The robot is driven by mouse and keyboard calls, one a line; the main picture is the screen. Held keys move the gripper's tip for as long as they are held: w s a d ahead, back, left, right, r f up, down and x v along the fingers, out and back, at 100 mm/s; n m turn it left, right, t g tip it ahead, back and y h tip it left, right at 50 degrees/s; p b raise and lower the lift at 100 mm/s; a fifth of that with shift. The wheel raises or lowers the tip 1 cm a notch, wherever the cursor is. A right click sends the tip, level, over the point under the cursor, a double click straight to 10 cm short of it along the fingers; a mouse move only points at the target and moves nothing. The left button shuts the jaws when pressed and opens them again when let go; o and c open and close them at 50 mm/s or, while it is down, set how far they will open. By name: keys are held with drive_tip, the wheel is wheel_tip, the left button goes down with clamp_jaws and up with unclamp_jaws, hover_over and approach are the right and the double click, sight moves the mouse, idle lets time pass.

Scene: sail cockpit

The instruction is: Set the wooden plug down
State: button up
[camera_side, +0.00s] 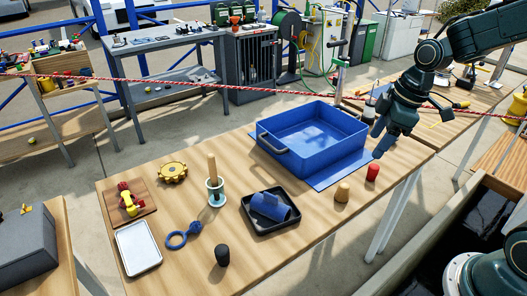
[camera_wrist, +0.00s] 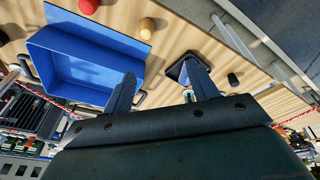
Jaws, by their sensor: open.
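The wooden plug (camera_side: 342,192) is a small tan cylinder. It stands upright on the wooden table, near its front right edge. In the wrist view the wooden plug (camera_wrist: 147,28) shows above the fingers, beside the blue mat. My gripper (camera_side: 379,138) hangs above the table's right end, up and to the right of the plug and apart from it. In the wrist view my gripper (camera_wrist: 163,84) has its two dark blue fingers spread with nothing between them.
A red plug (camera_side: 372,172) stands right of the wooden plug. A blue bin (camera_side: 280,158) sits behind on a blue mat (camera_side: 325,180). A black tray (camera_side: 252,222) holds a blue part. A black plug (camera_side: 222,257) stands at the front. Bare wood surrounds the wooden plug.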

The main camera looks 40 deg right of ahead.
drive_tip(key=s+a+r+m+t, duration=0.1)
drive_tip(key=s+r+m, duration=0.3)
drive_tip(key=s, duration=0.4)
drive_tip(key=s+a+r+m+t+h, duration=0.1)
drive_tip(key=s+a+r+m+t, duration=0.1)
drive_tip(key=s, duration=0.5)
drive_tip(key=shift+s+a+r+m, duration=0.35)
drive_tip(key=shift+a+r+m, duration=0.2)
drive_tip(key=shift+r+m, duration=0.75)
drive_tip(key=shift+r, duration=0.15)
